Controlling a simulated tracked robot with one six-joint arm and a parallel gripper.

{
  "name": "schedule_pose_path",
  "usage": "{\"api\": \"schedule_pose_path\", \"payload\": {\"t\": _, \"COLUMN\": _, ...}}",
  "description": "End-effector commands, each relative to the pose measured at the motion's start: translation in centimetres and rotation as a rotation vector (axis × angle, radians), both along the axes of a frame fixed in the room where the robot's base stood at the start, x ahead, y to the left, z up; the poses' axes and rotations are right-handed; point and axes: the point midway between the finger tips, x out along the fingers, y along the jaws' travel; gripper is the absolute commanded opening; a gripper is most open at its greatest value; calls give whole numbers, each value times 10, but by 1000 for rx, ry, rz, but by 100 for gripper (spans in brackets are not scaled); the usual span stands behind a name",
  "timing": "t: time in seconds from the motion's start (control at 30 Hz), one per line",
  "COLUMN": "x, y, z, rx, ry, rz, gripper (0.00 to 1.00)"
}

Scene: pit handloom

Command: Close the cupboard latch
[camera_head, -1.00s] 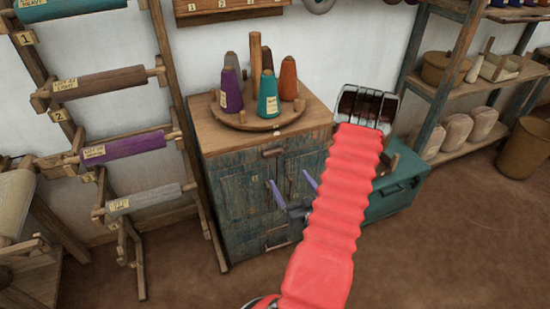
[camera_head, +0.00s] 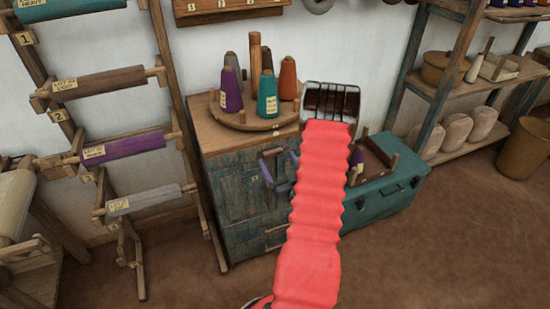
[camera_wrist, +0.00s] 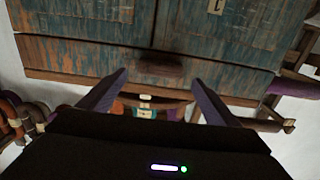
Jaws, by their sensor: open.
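The cupboard (camera_head: 235,195) is a worn blue-green wooden cabinet with a brown top, left of my arm in the head view. Its latch (camera_wrist: 160,66) is a short dark wooden bar, lying level on the front rail by the door tops in the upside-down wrist view. The doors look shut. My gripper (camera_head: 279,159) is open and empty, its purple fingers in front of the upper cupboard front. In the wrist view, the fingers (camera_wrist: 160,78) stand either side of the latch. I cannot tell whether they touch it. My arm hides the cupboard's right side.
A round wooden stand with several yarn cones (camera_head: 268,93) is on the cupboard top. A teal chest (camera_head: 385,198) stands to the right. A rack with rollers (camera_head: 122,146) is at left. The brown floor in front is clear.

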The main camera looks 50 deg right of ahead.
Motion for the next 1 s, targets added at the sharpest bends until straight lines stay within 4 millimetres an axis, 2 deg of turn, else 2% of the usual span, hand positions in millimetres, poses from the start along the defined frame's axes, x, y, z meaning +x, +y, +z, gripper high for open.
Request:
{"api": "schedule_pose_path", "payload": {"t": 0.2, "x": 24, "y": -13, "z": 0, "rx": -1, "ry": 0, "rz": 1, "gripper": 84}}
{"api": "schedule_pose_path", "payload": {"t": 0.6, "x": 29, "y": -17, "z": 0, "rx": 0, "ry": 0, "rz": 1, "gripper": 84}}
{"api": "schedule_pose_path", "payload": {"t": 1.0, "x": 30, "y": -16, "z": 0, "rx": 0, "ry": 0, "rz": 1, "gripper": 57}}
